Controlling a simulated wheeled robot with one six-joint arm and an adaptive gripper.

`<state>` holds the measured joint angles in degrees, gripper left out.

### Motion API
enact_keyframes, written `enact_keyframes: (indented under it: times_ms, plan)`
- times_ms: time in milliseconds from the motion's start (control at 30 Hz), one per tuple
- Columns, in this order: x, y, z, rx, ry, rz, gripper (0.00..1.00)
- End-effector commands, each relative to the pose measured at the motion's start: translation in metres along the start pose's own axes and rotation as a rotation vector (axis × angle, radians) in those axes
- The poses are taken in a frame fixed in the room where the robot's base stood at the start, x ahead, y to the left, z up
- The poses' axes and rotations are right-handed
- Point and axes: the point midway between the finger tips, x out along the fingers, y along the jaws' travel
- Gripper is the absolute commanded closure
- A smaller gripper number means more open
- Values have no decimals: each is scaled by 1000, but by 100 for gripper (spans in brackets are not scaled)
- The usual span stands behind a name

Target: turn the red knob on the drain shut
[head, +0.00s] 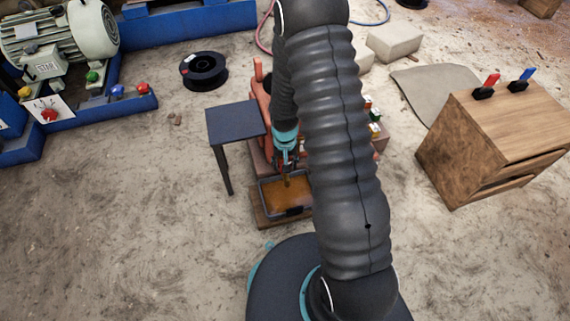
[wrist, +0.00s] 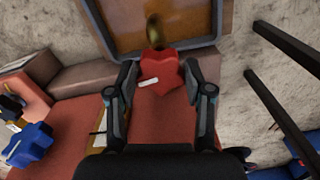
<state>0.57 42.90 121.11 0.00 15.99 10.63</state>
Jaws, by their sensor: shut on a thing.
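In the wrist view, a red star-shaped knob (wrist: 162,72) with a white mark on it sits between the two fingers of my gripper (wrist: 163,80). The fingers touch it on both sides, so my gripper is shut on it. A brass-coloured spout (wrist: 154,30) shows just beyond the knob, above a tray (wrist: 115,50) with brown contents. In the head view, my gripper (head: 287,160) is at the red machine, above the tray (head: 262,200); my arm hides much of the machine, and the knob cannot be made out there.
A blue knob (wrist: 30,145) stands on the red machine at the lower left of the wrist view. A small dark table (head: 236,120) stands left of the machine in the head view. A wooden cabinet (head: 490,130) with red and blue handles is at right. Open floor lies at left.

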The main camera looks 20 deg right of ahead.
Motion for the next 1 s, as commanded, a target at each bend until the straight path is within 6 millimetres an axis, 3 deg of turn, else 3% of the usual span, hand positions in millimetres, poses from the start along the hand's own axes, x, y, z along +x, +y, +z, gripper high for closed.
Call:
enact_keyframes:
  times_ms: [300, 833, 867, 933, 1000]
  plan:
    - [0, 0, 0, 114, 0, 0, 83]
    - [0, 0, 0, 135, -1, 0, 83]
    - [0, 0, 0, 135, -1, 0, 44]
    - [0, 0, 0, 135, -1, 0, 26]
    - [0, 0, 0, 135, -1, 0, 24]
